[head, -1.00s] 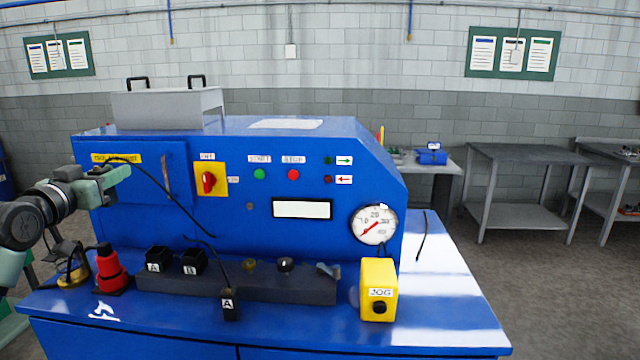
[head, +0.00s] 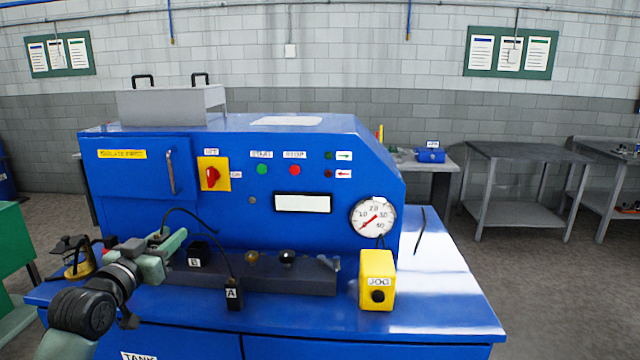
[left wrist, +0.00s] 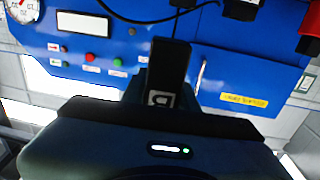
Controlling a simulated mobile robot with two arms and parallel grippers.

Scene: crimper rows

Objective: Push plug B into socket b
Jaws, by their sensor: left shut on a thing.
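Plug B (left wrist: 171,65) is a dark block with a white letter label, seen in the left wrist view standing out from my left gripper (left wrist: 165,112). The gripper is shut on it. In the head view my left gripper (head: 168,247) is at the left of the socket row and hides the plug and socket a. Socket b (head: 198,256) is a black box labelled B, just right of the gripper. The plug appears apart from it. A thin black cable (head: 190,210) arcs from the gripper. My right gripper is not in view.
Plug A (head: 233,294) hangs by its cable in front of the dark socket bar (head: 290,280). Round knobs sit on the bar to the right. A yellow JOG box (head: 377,280) stands at the right. The blue panel (head: 230,225) rises behind.

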